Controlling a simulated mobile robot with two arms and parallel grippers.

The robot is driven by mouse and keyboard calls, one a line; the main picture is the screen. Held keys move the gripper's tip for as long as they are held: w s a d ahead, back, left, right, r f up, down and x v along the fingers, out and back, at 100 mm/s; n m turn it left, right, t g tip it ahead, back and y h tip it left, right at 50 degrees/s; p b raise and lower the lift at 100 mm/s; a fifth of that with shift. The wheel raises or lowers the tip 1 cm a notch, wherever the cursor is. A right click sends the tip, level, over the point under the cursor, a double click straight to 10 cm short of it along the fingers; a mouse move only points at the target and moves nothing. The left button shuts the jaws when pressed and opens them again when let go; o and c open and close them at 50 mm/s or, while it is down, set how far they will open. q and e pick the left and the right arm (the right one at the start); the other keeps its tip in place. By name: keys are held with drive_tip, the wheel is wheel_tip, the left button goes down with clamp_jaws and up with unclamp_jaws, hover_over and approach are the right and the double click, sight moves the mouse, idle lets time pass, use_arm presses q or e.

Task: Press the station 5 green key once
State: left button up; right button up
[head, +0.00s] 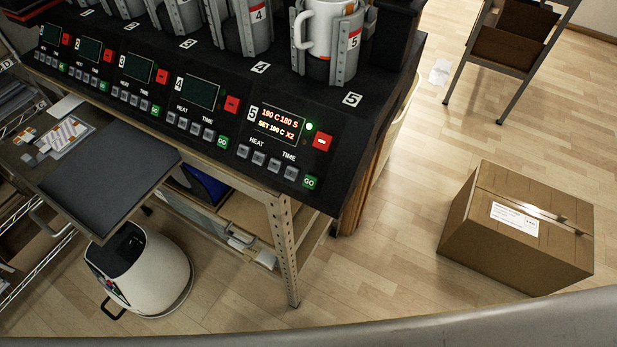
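The station 5 green key (309,182), marked GO, sits at the lower right of the station 5 panel on the black mug press (334,190). The station 5 display (279,123) is lit and reads 190 C 180 S, with SET 190 C X2 below. A small green light (309,126) glows beside it. A red key (322,142) is above the green key, and grey HEAT and TIME keys (274,164) are to its left. A white mug (319,30) is in the station 5 clamp. Neither of my grippers is in view.
Stations 1 to 4 line the bench to the left, with dark displays such as station 4's (201,92). A dark grey tray-like surface (108,172) and a white bin (150,270) are at lower left. A cardboard box (515,235) stands on the floor at right. Nothing visibly covers the green key.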

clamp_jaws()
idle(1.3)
